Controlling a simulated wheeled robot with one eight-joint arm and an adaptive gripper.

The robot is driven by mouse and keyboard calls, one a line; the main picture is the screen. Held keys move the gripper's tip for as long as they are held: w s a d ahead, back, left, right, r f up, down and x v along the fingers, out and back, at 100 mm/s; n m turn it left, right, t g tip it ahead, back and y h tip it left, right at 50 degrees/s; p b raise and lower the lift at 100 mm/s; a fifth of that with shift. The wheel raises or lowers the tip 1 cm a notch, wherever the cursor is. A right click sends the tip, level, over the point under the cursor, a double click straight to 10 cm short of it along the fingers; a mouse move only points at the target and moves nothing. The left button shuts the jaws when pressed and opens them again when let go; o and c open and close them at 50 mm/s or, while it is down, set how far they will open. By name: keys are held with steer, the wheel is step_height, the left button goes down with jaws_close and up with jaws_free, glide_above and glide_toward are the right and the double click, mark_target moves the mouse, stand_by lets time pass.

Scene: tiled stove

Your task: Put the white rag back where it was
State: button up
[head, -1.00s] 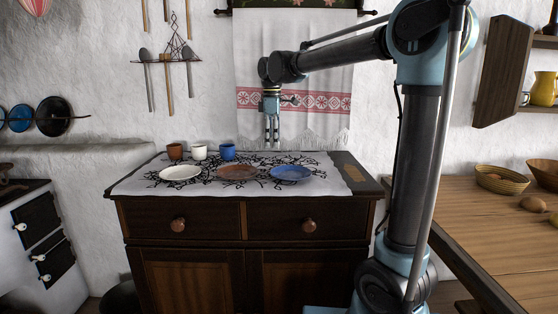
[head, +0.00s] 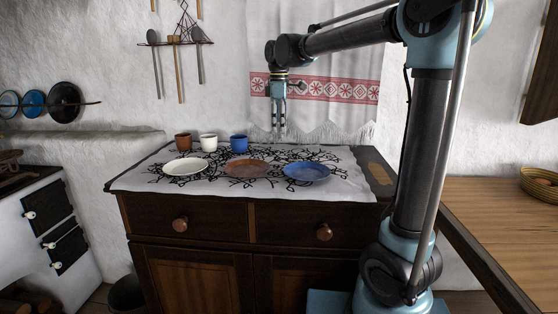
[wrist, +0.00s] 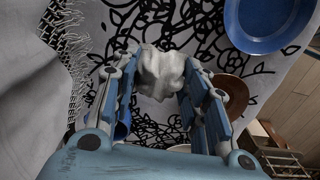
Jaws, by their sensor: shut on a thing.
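My gripper (head: 279,128) hangs pointing down above the back of the dark wooden cabinet, in front of the wall towel. In the wrist view its two blue fingers (wrist: 160,85) are shut on a crumpled white rag (wrist: 161,68). The rag sits between the fingertips, over the patterned cloth. In the head view I cannot make the rag out against the white towel behind it.
The cabinet bears a black-and-white cloth (head: 140,180). A brown (head: 183,141), a white (head: 208,142) and a blue cup (head: 239,143) stand behind white (head: 185,167), brown (head: 246,169) and blue plates (head: 306,171). The fringed towel (head: 340,110) hangs behind. A wooden table (head: 480,215) is right.

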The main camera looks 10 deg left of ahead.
mark_target(279, 158)
steer(key=shift+d+f, duration=0.1)
steer(key=shift+f, duration=4.95)
steer(key=o, duration=0.9)
steer(key=shift+o, duration=0.2)
step_height(279, 158, up, 12)
steer(key=shift+r, duration=0.1)
